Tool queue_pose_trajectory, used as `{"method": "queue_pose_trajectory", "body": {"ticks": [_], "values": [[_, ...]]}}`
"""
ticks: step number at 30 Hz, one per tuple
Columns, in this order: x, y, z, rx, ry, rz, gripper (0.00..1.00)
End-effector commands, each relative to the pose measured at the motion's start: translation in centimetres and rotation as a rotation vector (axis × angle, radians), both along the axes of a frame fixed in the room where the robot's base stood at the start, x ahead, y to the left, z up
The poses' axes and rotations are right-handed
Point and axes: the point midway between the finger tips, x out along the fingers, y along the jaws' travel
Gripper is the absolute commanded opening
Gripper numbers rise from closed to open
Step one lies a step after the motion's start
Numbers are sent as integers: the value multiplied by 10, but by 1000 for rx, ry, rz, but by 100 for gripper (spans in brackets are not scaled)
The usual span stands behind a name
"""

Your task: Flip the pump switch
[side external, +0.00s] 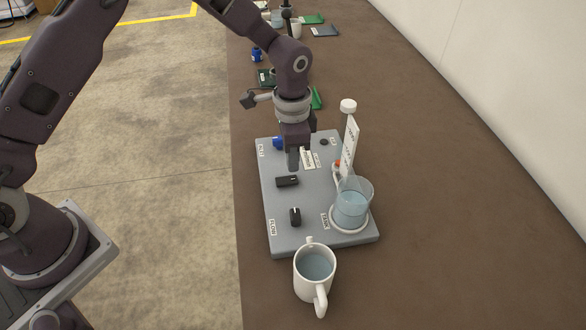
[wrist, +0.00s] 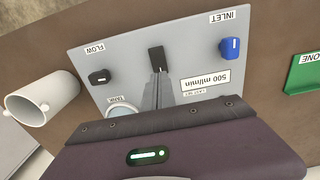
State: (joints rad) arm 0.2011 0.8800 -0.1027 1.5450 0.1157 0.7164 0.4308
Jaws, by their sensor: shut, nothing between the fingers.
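A black rectangular switch (side external: 287,181) sits in the middle of a grey panel (side external: 285,237); no label for it can be read. It also shows in the wrist view (wrist: 156,57). My gripper (side external: 293,167) points down over the panel, just behind the switch in the side view, with its fingers together and empty. In the wrist view the fingertips (wrist: 159,77) reach the near end of the switch and overlap it. I cannot tell whether they touch it.
A black FLOW knob (side external: 295,216) and blue INLET knob (side external: 278,143) flank the switch. A beaker of liquid (side external: 351,207), an upright white card (side external: 349,145) and a white-capped item (side external: 348,105) stand on the right. A white mug (side external: 309,285) stands in front of the panel.

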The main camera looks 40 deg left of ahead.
Motion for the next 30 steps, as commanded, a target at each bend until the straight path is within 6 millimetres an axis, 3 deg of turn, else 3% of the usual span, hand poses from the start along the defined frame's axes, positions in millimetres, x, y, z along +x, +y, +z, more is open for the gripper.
{"method": "queue_pose_trajectory", "body": {"ticks": [3, 9, 30], "values": [[-1, 0, -20, 1, 3, 0, 0], [0, 0, -35, 0, 0, 0, 0], [0, 0, -40, 0, 1, -1, 0]]}}
